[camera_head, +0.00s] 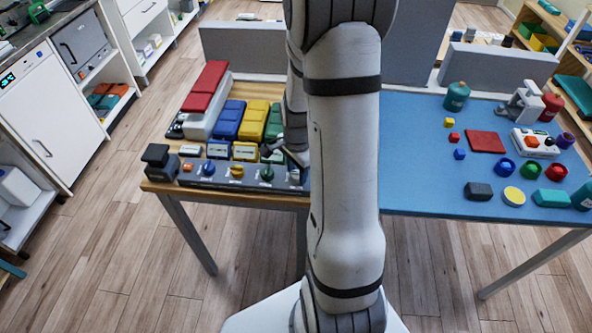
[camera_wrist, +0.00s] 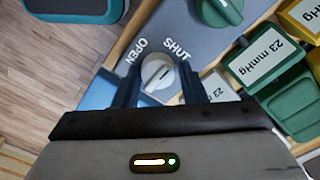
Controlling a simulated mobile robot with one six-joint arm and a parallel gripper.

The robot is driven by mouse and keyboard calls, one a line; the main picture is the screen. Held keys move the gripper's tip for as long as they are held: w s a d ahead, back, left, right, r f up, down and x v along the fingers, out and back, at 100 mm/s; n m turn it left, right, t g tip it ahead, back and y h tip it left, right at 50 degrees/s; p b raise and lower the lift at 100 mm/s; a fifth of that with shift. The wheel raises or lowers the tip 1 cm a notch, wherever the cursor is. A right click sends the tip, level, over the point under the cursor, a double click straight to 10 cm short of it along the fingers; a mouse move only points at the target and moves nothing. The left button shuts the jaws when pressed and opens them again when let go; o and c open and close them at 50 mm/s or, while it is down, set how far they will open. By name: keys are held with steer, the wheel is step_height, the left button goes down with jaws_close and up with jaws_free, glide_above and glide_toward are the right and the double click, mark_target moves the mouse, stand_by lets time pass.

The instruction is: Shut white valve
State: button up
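The white valve (camera_wrist: 157,72) is a round knob with a raised ridge, on a grey panel (camera_wrist: 180,22) in the wrist view. The words OPEN and SHUT are printed beside it, OPEN to the left and SHUT to the right. My gripper (camera_wrist: 158,84) has one finger on each side of the knob, with a small gap showing on both sides. The fingers look open. Which word the ridge points at is hard to tell. In the head view my arm hides the white valve, and only part of my gripper (camera_head: 291,152) shows above the panel (camera_head: 222,181).
A green valve (camera_wrist: 219,8) sits close by on the same panel. Green (camera_wrist: 262,62) and yellow (camera_wrist: 302,14) gauge boxes reading 23 mmHg stand beside it. Blue (camera_head: 208,168) and yellow (camera_head: 237,170) valves are further left. A blue table (camera_head: 420,190) with several small objects is at the right.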

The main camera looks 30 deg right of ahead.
mark_target(296, 172)
steer(key=o, duration=0.3)
steer(key=shift+o, duration=0.2)
steer(key=shift+r, duration=3.9)
steer(key=shift+a+r, duration=0.2)
steer(key=shift+r, duration=0.05)
steer(key=s+a+r+n+t, duration=0.2)
steer(key=s+a+r+n, duration=0.9)
steer(key=n, duration=0.5)
steer(key=shift+s+a+r+t, duration=0.4)
steer(key=shift+s+r, duration=0.15)
steer(key=shift+s, duration=0.5)
